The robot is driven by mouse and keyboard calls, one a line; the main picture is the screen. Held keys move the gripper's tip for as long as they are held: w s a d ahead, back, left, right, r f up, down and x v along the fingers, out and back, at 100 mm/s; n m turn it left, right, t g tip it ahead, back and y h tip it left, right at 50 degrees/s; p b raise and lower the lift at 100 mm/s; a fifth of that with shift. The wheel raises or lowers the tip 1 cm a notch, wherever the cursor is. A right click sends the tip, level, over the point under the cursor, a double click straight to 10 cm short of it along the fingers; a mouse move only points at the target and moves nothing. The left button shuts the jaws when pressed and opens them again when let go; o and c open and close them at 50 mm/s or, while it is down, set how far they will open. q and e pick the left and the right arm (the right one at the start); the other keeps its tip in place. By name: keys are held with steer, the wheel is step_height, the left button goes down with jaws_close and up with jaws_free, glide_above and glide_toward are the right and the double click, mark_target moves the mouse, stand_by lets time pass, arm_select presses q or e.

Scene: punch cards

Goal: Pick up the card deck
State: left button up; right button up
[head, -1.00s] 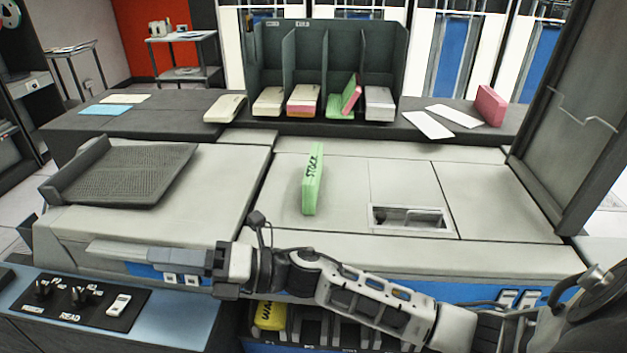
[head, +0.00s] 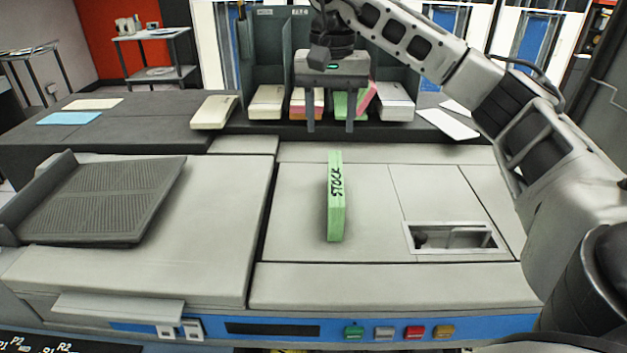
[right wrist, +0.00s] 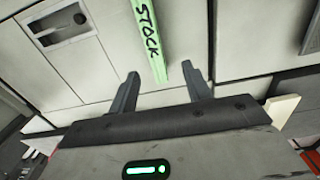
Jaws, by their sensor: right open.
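A green card deck (head: 336,198) with "STOCK" written on it stands on edge on the light grey machine top, near the middle of the head view. It also shows in the right wrist view (right wrist: 149,38), beyond the fingertips. My right gripper (head: 330,128) is open and empty, with its fingers pointing down. In the head view it appears above and behind the deck, in front of the sorter pockets. In the right wrist view its two fingers (right wrist: 164,68) are apart, and the deck's near end lies just ahead, between their lines. My left gripper is not in view.
A dark sorter rack (head: 266,60) holds several card decks at the back. A white deck (head: 213,112) lies left of it. A recessed slot (head: 455,238) is right of the green deck. A ribbed grey tray (head: 100,195) is at left. The machine top around the deck is clear.

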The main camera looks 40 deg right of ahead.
steer(key=b, duration=0.1)
glide_above(333, 174)
step_height(333, 174, down, 6)
steer(key=shift+r, duration=0.15)
step_height(333, 174, down, 4)
steer(key=shift+r, duration=0.15)
steer(key=shift+f, duration=0.45)
steer(key=f, duration=0.5)
steer(key=shift+s+d, duration=0.2)
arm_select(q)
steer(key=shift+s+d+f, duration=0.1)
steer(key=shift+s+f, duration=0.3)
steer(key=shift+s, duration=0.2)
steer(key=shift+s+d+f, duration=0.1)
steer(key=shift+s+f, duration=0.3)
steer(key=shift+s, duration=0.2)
arm_select(e)
steer(key=shift+r, duration=0.15)
jaws_close()
